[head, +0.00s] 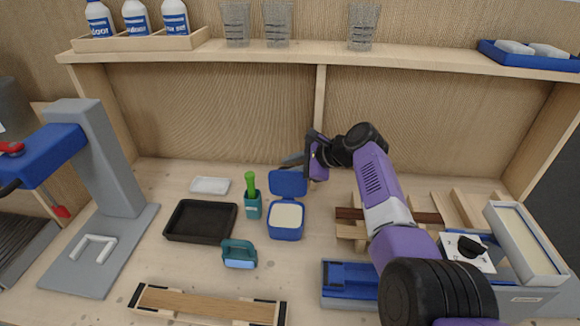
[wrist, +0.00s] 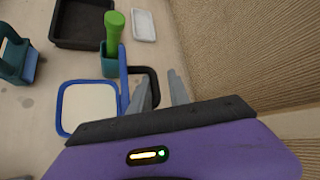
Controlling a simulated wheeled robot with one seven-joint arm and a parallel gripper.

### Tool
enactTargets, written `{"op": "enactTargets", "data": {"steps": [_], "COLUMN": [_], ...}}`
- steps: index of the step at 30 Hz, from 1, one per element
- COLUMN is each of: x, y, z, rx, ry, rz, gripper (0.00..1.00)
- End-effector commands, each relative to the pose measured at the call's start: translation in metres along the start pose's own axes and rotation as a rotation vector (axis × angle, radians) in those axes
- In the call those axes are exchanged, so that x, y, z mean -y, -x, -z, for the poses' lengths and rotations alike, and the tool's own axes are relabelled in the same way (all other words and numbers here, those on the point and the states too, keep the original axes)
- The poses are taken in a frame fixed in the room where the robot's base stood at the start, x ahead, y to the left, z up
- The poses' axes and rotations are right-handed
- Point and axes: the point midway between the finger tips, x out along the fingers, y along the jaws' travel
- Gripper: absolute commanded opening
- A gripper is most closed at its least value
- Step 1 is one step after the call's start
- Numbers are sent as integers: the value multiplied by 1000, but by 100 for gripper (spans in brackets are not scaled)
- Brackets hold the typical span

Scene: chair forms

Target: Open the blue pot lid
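The blue pot (head: 286,232) stands on the bench with a pale content inside; it also shows in the wrist view (wrist: 61,112). Its blue lid (head: 288,184) stands raised at the pot's back edge, and the pale inside is uncovered. In the wrist view the lid (wrist: 123,75) is seen nearly edge-on. My gripper (head: 291,162) is just behind and above the lid.
A teal holder (head: 253,208) with a green-handled tool stands left of the pot. A black tray (head: 200,221), white dish (head: 210,185) and teal item (head: 239,254) lie farther left. A blue tray (head: 349,286) and wooden rack are at right. A shelf (head: 400,58) runs above.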

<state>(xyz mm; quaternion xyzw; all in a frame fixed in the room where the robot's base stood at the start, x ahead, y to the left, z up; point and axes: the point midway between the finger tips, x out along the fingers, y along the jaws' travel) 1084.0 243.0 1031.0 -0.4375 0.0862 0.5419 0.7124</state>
Motion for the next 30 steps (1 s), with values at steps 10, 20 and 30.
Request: {"op": "enactTargets", "data": {"steps": [10, 20, 30], "x": [-7, -4, -1], "y": [-3, 29, 71], "z": [8, 5, 1], "rx": [-12, -8, -2], "ry": [-2, -2, 0], "rz": [-6, 0, 2], "gripper": [20, 20, 20]}}
